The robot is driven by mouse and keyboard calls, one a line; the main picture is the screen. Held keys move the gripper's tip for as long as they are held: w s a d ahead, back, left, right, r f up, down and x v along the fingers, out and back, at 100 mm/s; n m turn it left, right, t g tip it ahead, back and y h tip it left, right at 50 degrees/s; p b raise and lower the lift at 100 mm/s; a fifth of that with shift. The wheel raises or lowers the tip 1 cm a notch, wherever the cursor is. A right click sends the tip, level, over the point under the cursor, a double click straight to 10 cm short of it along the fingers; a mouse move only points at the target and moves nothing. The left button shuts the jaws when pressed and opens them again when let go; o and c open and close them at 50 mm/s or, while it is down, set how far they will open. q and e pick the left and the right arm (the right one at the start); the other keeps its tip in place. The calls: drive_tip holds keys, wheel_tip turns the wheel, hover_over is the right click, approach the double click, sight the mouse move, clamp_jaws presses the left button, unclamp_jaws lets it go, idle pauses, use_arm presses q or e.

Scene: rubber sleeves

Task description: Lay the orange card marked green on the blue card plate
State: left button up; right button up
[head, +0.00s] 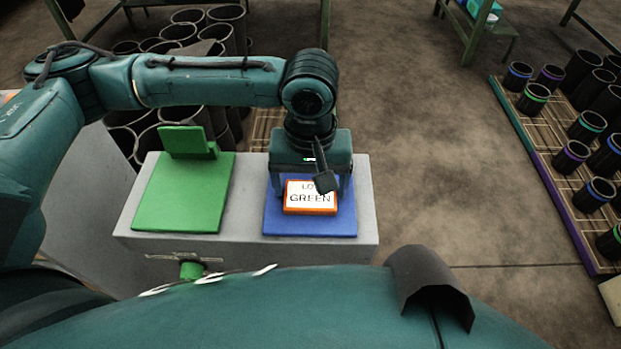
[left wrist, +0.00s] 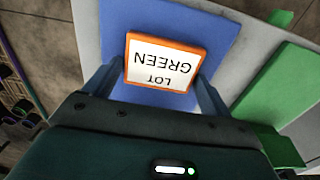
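The orange card marked "LOT GREEN" (head: 310,205) lies face up on the blue card plate (head: 280,227), its orange edge showing. My left gripper (head: 310,190) is above the plate with its fingers pointing down, one on each side of the card. In the left wrist view, the card (left wrist: 165,65) is slightly turned between the fingers, and blue shows in narrow gaps beside it. The left gripper (left wrist: 161,78) looks open there, and the blue plate (left wrist: 150,18) spreads around the card. Part of the card's far edge is hidden in the head view. My right gripper is out of view.
A green plate (head: 180,200) with a raised green block (head: 187,141) is left of the blue plate on the grey stand (head: 245,225). Black sleeves (head: 185,35) stand behind. A rack (head: 560,180) of colour-banded sleeves is at the right. Open floor lies between.

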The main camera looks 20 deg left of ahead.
sight(311, 190)
use_arm(q)
drive_tip(key=shift+o, duration=1.4)
wheel_tip(311, 190, up, 12)
drive_tip(key=p, duration=0.1)
drive_tip(key=shift+r, duration=0.15)
